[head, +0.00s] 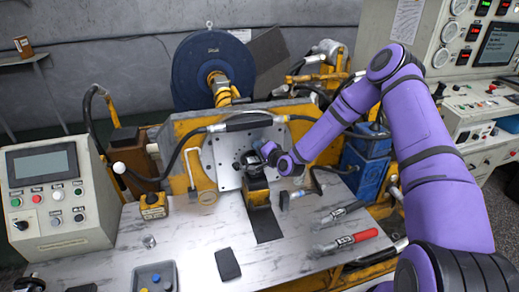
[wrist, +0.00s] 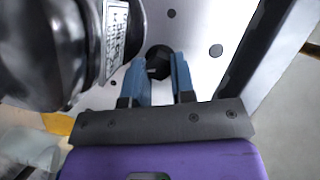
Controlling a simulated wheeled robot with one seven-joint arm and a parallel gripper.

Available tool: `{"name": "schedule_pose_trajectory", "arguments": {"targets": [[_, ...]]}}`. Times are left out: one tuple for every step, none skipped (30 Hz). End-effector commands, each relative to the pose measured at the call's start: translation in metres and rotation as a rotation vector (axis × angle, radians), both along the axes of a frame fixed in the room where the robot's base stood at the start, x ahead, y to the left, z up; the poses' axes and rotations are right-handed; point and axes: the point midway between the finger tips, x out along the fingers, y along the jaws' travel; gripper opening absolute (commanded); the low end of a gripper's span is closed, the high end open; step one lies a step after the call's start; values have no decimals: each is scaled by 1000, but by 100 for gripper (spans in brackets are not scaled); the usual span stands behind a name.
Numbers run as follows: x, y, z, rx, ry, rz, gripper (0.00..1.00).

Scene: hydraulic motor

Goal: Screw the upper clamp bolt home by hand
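In the wrist view a dark round bolt head (wrist: 158,62) sits against the pale metal plate (wrist: 205,25). The two blue fingers of my gripper (wrist: 161,68) reach up to it, one on each side, and the left finger overlaps its edge. I cannot tell whether the fingers press on it. A dark, shiny motor body (wrist: 60,50) with a white label fills the left of the wrist view. In the head view my gripper (head: 268,152) is at the round mounting plate (head: 222,160), just above and right of the dark motor (head: 255,180). The bolt is hidden there.
The motor body stands close on the left of my fingers. A bench (head: 190,240) below carries a red-handled tool (head: 345,242), a yellow-and-black block (head: 153,205) and a grey tray (head: 154,277). A control box (head: 57,195) stands at the left and a blue container (head: 365,165) at the right.

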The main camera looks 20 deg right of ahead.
Motion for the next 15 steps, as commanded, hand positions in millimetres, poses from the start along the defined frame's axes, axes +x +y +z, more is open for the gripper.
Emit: {"name": "schedule_pose_trajectory", "arguments": {"targets": [[-1,0,-1,0,3,1,34],[-1,0,-1,-1,2,1,41],[-1,0,-1,-1,2,0,48],[-1,0,-1,-1,2,0,48],[-1,0,-1,-1,2,0,48],[0,0,-1,-1,2,0,48],[0,0,-1,-1,2,0,48],[0,0,-1,-1,2,0,48],[0,0,-1,-1,2,0,48],[0,0,-1,-1,2,0,48],[0,0,-1,-1,3,-1,48],[0,0,-1,-2,2,-1,48],[0,0,-1,-4,2,-1,48],[0,0,-1,-7,2,-1,48],[0,0,-1,-17,2,0,48]]}}
